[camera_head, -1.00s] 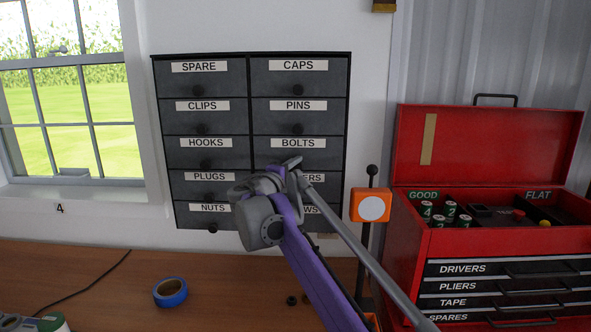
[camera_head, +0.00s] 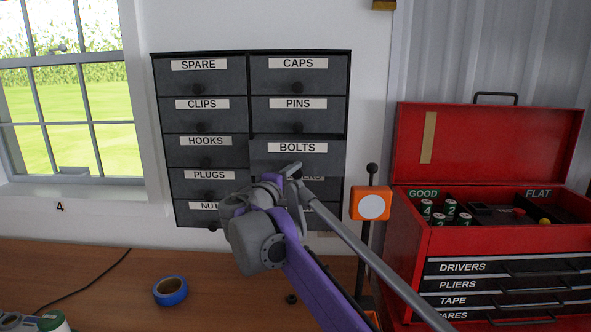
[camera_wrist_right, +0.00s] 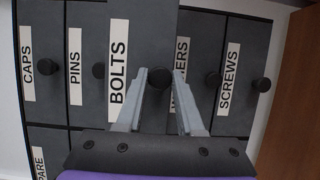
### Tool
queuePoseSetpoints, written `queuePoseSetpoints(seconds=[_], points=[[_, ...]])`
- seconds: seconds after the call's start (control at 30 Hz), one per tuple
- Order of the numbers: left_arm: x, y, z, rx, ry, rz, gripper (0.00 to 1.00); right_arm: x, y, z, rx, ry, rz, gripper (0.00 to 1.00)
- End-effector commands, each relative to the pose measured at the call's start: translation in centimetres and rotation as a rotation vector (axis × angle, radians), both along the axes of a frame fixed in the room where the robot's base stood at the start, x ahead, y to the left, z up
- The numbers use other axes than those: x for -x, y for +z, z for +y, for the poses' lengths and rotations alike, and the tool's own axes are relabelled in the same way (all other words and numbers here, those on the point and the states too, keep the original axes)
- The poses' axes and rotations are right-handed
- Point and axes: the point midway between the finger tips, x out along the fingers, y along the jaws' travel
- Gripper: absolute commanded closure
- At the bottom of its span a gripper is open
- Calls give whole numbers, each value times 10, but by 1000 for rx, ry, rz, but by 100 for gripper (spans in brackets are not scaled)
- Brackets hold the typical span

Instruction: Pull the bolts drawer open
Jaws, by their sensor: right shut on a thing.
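The bolts drawer (camera_head: 270,157) is in the right column of the dark wall cabinet (camera_head: 249,110). Its front stands out from the fronts around it, so it is partly open. It also shows in the right wrist view (camera_wrist_right: 140,35), closer to the camera than its neighbours. My right gripper (camera_head: 293,170) is at the front of this drawer, below its label. In the right wrist view its fingers (camera_wrist_right: 159,80) are shut on the round black bolts knob (camera_wrist_right: 159,77). My left gripper is not in view.
A red toolbox (camera_head: 490,150) with raised lid stands to the right. An orange box with a white disc (camera_head: 370,204) is close beside my right arm. Blue tape (camera_head: 170,291) lies on the wooden bench (camera_head: 110,270), which has free room at left.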

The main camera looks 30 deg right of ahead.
Motion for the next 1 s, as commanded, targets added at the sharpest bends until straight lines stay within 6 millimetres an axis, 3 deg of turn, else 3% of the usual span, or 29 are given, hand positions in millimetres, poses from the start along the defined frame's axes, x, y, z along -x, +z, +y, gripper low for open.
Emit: queuePoseSetpoints(seconds=[0.1,0.3,0.67,0.7,0.83,1.0], points=[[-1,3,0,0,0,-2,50,25,2,17,2,4,-1,100],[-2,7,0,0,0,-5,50,51,2,32,2,3,-3,100],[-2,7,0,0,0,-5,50,55,1,33,2,1,-2,100],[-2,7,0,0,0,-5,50,54,1,33,2,1,-2,60],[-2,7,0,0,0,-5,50,54,1,33,2,1,-1,38],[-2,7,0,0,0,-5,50,54,0,33,0,0,-1,38]])
